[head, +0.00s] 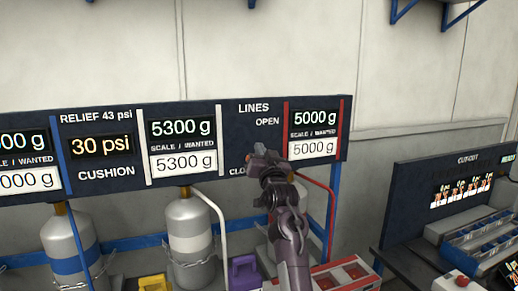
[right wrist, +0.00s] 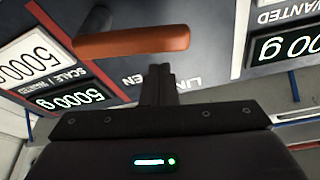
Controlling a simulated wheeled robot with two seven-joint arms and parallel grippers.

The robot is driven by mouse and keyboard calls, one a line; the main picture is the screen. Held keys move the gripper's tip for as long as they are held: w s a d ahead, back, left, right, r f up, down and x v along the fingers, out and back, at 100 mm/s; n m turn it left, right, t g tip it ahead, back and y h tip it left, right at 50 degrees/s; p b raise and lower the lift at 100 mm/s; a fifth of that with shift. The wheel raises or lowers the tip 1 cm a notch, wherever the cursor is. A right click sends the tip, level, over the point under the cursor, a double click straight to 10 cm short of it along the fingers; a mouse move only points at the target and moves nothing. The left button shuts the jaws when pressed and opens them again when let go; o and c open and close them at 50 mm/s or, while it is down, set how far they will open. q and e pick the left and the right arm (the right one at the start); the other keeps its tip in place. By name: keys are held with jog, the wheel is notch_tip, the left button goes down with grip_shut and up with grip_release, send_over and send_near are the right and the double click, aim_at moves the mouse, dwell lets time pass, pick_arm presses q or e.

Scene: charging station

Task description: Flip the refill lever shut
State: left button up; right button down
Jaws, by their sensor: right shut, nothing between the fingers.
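The refill lever shows in the right wrist view as an orange-red handle (right wrist: 135,40) on a dark pivot, lying roughly level across the panel. In the head view a small orange-red bit of it (head: 259,149) shows beside my right gripper (head: 265,162), between the OPEN label and the partly hidden CLOSED label. My right gripper is shut and empty. In the right wrist view its fingers (right wrist: 158,75) end right at the handle's edge; I cannot tell whether they touch. The gripper and arm hide much of the lever in the head view. My left gripper is not in view.
The dark panel (head: 240,139) carries scale displays: 5300 g left of the lever, 5000 g right of it. Grey cylinders (head: 187,237) stand below, with hoses and a purple box (head: 245,273). A cut-out console (head: 447,190) stands at right.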

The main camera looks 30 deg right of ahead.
jog(key=shift+a+f, duration=0.3)
jog(key=shift+f, duration=0.55)
jog(key=n, duration=0.1)
jog(key=f+n+y+b, duration=0.1)
jog(key=n, duration=0.1)
jog(key=n+b, duration=0.1)
jog(key=shift+a+f+t+y, duration=0.3)
jog(key=shift+f, duration=0.05)
